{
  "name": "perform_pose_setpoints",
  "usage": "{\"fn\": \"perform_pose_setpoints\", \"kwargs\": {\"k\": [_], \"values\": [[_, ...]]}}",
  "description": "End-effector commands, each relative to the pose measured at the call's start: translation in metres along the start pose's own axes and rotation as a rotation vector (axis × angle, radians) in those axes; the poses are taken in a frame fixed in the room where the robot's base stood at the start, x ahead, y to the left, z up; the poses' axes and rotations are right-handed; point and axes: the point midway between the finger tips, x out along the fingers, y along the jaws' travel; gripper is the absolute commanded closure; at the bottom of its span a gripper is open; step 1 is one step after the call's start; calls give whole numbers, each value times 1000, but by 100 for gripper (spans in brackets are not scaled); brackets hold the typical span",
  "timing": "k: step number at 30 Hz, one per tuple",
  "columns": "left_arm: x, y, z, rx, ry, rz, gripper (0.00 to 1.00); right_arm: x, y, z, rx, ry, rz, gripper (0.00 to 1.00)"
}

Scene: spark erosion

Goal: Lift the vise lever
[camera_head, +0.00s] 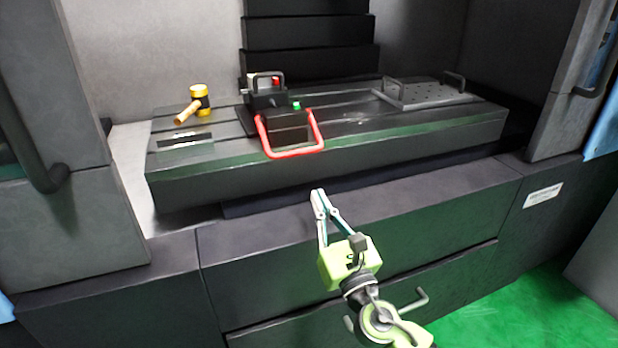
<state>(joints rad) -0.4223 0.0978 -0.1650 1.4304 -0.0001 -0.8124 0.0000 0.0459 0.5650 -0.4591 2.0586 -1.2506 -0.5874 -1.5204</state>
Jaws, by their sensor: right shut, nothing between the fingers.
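The vise (268,100) stands on the slotted machine table, left of its middle. Its red U-shaped lever (293,154) hangs down at the front, with its cross bar low at the table's front edge. My right gripper (318,193) is in front of the machine, below and a little right of the lever. Its fingers are shut, empty and apart from the lever. My left gripper is not in view.
A mallet (199,100) with a yellow and black head lies on the machine table (420,132) at the left. A grey plate with two handles (425,92) lies at the right. Open door panels with handles flank the opening. Drawers are below.

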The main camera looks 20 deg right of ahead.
Motion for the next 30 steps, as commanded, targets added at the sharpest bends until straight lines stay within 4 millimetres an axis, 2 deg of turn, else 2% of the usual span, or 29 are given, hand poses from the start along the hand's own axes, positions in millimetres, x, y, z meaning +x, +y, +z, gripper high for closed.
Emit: {"fn": "perform_pose_setpoints", "kwargs": {"k": [15,21,30], "values": [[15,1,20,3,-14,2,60,82,0,1,2,-1,-2,100],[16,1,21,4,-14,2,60,95,0,0,2,0,0,100],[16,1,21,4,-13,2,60,96,0,0,2,1,-1,100]]}}
